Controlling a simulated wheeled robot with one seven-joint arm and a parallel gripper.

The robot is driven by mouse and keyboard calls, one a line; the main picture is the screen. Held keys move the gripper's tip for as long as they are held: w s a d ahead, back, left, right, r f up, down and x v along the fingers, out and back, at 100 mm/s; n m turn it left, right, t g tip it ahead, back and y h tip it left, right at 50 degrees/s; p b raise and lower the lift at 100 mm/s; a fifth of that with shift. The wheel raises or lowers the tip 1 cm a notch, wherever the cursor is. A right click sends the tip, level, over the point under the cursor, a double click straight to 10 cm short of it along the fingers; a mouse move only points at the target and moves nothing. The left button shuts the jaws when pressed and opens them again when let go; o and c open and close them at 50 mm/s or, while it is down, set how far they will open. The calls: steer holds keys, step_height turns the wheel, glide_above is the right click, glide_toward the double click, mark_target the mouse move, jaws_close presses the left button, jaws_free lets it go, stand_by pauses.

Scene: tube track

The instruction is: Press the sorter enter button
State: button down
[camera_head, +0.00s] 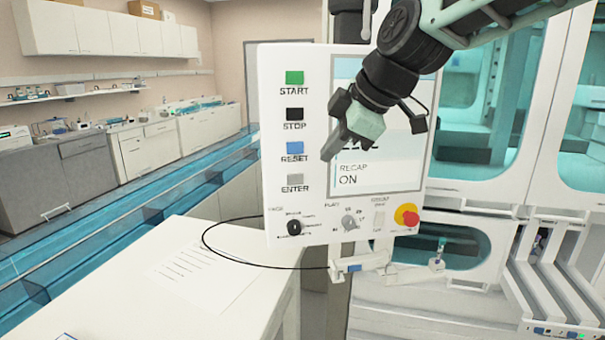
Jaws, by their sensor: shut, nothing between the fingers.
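The sorter control panel (300,130) stands upright in the middle of the head view. Its grey ENTER button (295,180) is the lowest of a column on the left side. Above it are the blue RESET button (295,148), the black STOP button (294,114) and the green START button (294,77). My gripper (329,154) is shut and empty in front of the panel. Its tip points down and left, to the right of and slightly above the ENTER button. I cannot tell its gap to the panel. My arm hides part of the screen (375,175), which reads RECAP ON.
Knobs and a red-yellow emergency stop (407,215) line the panel's bottom. A black cable (215,222) loops over the white table (130,280), where a printed sheet (205,275) lies. Glass-doored cabinets (590,110) stand right. A blue-walled track (140,215) runs left.

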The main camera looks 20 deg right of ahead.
mark_target(301, 175)
steer(key=shift+f, duration=0.15)
steer(key=p+x, duration=0.1)
steer(key=x, duration=0.2)
steer(key=w+p+x, duration=0.1)
steer(key=x, duration=0.3)
steer(key=w+r+p+x, duration=0.1)
steer(key=p+x, duration=0.1)
steer(key=x, duration=0.2)
steer(key=shift+d+r, duration=0.1)
steer(key=shift+d, duration=0.25)
steer(key=shift+w+d+p, duration=0.1)
steer(key=shift+w+p, duration=0.2)
steer(key=shift+w, duration=0.35)
steer(key=shift+w, duration=0.1)
